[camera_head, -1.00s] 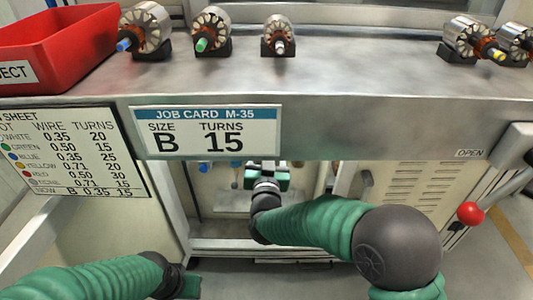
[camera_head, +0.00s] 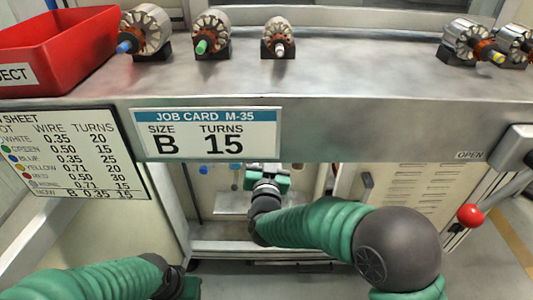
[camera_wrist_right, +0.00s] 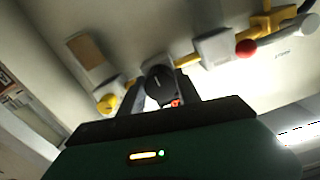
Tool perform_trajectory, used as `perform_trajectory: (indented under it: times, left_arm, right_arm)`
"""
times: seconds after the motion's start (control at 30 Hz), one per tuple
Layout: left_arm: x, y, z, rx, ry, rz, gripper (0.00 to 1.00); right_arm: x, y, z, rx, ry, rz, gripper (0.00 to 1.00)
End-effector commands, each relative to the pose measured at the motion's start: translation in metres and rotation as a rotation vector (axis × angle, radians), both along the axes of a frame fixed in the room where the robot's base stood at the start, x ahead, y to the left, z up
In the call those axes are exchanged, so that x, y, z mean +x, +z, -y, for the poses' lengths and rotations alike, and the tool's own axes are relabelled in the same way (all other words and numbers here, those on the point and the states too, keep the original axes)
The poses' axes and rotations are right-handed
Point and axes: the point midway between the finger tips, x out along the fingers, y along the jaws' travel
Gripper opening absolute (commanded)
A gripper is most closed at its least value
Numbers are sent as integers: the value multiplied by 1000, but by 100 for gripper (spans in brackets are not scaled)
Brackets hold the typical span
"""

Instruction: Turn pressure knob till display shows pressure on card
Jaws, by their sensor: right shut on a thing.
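A black round knob (camera_wrist_right: 159,84) with a small pale mark shows in the right wrist view. My right gripper (camera_wrist_right: 158,92) is shut on it, one finger on each side. In the head view my right gripper (camera_head: 267,170) reaches under the bench edge, and the knob is hidden there. A job card (camera_head: 206,134) on the bench front reads M-35, size B, turns 15; no pressure figure is legible on it. No pressure display shows in either view. My left gripper (camera_head: 188,290) is at the bottom edge, mostly hidden, its fingers not visible.
A wire-and-turns sheet (camera_head: 75,155) hangs at the left. Several armatures (camera_head: 212,30) and a red reject bin (camera_head: 60,45) stand on the bench. A red-balled lever (camera_head: 471,215) is at the right. The wrist view shows a yellow knob (camera_wrist_right: 106,104) and a red-balled handle (camera_wrist_right: 246,48) nearby.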

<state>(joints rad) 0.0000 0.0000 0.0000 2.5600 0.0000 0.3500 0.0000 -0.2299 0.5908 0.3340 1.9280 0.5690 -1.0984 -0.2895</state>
Motion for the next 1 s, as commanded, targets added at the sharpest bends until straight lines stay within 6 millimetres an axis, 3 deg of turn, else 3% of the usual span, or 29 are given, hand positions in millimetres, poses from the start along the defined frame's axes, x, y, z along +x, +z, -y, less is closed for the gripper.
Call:
perform_trajectory:
  times: [1.0]
  left_arm:
    - [0, -16, 0, 0, 0, 0, 36]
  right_arm:
    - [0, -2, 0, 912, -3, -2, 0]
